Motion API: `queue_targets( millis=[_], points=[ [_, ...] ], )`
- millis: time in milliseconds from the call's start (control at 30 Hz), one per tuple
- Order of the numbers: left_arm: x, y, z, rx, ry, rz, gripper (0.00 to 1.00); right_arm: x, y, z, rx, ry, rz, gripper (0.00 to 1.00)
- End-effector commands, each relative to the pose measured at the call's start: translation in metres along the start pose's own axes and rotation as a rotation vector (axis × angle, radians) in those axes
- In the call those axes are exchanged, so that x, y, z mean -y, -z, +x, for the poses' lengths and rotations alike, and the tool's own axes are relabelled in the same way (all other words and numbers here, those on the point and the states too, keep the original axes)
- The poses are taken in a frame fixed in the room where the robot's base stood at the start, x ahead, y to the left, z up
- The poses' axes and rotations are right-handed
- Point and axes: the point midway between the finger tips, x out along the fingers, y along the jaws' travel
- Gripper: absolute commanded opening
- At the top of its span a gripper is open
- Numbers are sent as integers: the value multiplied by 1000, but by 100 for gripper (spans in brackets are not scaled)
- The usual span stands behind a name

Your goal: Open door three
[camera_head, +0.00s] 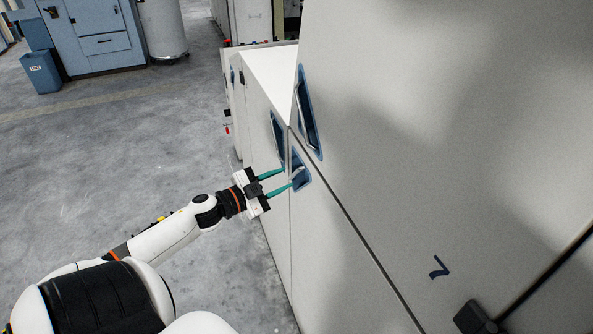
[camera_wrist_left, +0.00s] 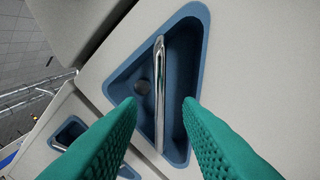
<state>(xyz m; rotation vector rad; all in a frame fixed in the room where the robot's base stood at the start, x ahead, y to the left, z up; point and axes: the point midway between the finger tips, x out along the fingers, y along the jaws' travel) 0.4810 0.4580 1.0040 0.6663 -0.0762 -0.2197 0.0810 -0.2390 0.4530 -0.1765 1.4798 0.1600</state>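A blue recessed pocket (camera_head: 306,180) with a bright metal bar handle sits in a pale cabinet door. In the left wrist view the blue pocket (camera_wrist_left: 182,28) is roughly triangular and the bar (camera_wrist_left: 160,70) runs across it. My left gripper (camera_head: 287,178) is at this pocket, its green fingers apart. In the wrist view the bar shows between the open fingers (camera_wrist_left: 160,102), one on each side; I see no contact. I cannot read a number three on any door; the right-hand panel bears a dark 7 (camera_head: 438,268). My right gripper is not in view.
Other blue pockets show close by, on the upper panel (camera_head: 309,115) and the farther panel (camera_head: 278,138). A black fitting (camera_head: 475,318) is at lower right. Grey floor (camera_head: 120,140) to the left is clear; a blue bin (camera_head: 41,72) and a blue-grey cabinet (camera_head: 100,35) stand beyond.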

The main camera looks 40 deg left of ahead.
Motion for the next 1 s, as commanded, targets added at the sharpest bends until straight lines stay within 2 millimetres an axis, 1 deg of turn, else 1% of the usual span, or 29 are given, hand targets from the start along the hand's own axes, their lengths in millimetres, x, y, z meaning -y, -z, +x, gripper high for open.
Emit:
queue_targets(
  millis=[33,100,200,300,467,733,767,933,1000],
  points=[
    [-3,-2,11,3,-3,2,32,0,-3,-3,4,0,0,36],
    [-2,-2,23,2,-3,1,32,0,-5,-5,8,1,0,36],
    [-2,-2,37,1,-2,0,32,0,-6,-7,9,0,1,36],
    [-1,-1,46,0,-2,0,32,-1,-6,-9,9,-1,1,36],
    [0,0,54,-1,-1,0,32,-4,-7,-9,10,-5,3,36],
    [0,0,55,-2,-1,0,32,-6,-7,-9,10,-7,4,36],
    [0,0,55,-2,-1,0,29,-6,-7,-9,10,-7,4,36],
    [0,0,55,-2,0,0,1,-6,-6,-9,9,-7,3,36],
    [0,0,55,-2,0,0,0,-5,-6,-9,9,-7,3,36]
  ],
)
